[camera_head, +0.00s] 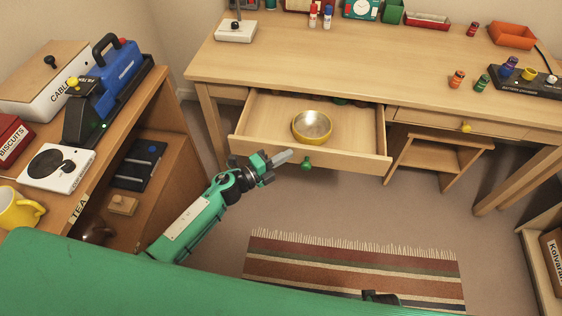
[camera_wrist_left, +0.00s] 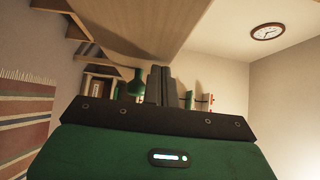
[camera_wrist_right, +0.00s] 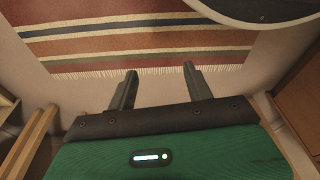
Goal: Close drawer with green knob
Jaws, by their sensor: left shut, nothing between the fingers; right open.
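The drawer (camera_head: 250,133) with the green knob (camera_head: 306,162) is pulled out from under the left part of the desk. The knob also shows in the left wrist view (camera_wrist_left: 136,84). A yellow bowl (camera_head: 312,126) with a metallic inside sits in the drawer. My left gripper (camera_head: 284,157) is shut and empty at the drawer front, just left of the knob. In the left wrist view its fingers (camera_wrist_left: 161,84) are together beside the knob; I cannot tell if they touch it. My right gripper (camera_wrist_right: 160,84) is open and empty over the floor near the rug.
A shut drawer with a yellow knob (camera_head: 466,127) is right of the open one. A stool (camera_head: 435,158) stands under the desk (camera_head: 330,62). A striped rug (camera_head: 350,268) lies on the floor in front. A loaded wooden shelf (camera_head: 150,95) stands at the left.

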